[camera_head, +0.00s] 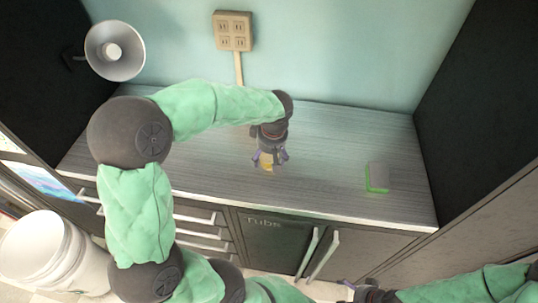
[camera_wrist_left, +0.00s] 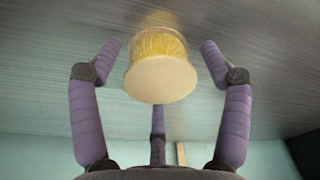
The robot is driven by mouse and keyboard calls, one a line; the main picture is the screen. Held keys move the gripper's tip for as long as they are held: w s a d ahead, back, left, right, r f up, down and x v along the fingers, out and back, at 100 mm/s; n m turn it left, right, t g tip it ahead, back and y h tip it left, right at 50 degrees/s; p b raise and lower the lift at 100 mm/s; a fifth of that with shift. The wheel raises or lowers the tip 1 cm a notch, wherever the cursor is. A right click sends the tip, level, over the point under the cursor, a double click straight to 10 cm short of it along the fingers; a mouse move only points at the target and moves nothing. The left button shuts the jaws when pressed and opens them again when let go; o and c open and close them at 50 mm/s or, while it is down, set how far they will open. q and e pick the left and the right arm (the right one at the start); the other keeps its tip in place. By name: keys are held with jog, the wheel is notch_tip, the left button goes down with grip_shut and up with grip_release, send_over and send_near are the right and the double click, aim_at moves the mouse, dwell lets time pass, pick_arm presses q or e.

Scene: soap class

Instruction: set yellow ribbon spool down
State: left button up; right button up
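The yellow ribbon spool (camera_wrist_left: 158,47) has yellow ribbon between pale round ends. In the left wrist view one flat end faces the camera, and a yellow tint shows on the grey surface at its far end. In the head view only a small yellow part of the spool (camera_head: 267,166) shows below my left gripper (camera_head: 268,158), over the grey countertop (camera_head: 330,150). My left gripper's purple fingers (camera_wrist_left: 160,60) are spread, with gaps on both sides of the spool. My right gripper (camera_head: 368,292) is partly visible at the bottom edge; its fingers are unclear.
A green-edged sponge-like block (camera_head: 377,178) lies on the right of the countertop. A power outlet (camera_head: 233,31) is on the back wall, and a white lamp (camera_head: 115,50) is at upper left. A white bucket (camera_head: 35,250) stands at lower left. Countertop between gripper and block is clear.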

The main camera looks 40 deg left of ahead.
aim_at(272, 158)
pick_arm(q)
jog(key=shift+r, duration=0.1)
jog(key=shift+r, duration=0.25)
notch_tip(272, 158, up, 12)
jog(key=d+p, duration=0.1)
jog(key=p, duration=0.2)
jog(key=shift+s+d+f+p, duration=0.25)
jog(key=shift+d+p, duration=0.05)
dwell(0.4)
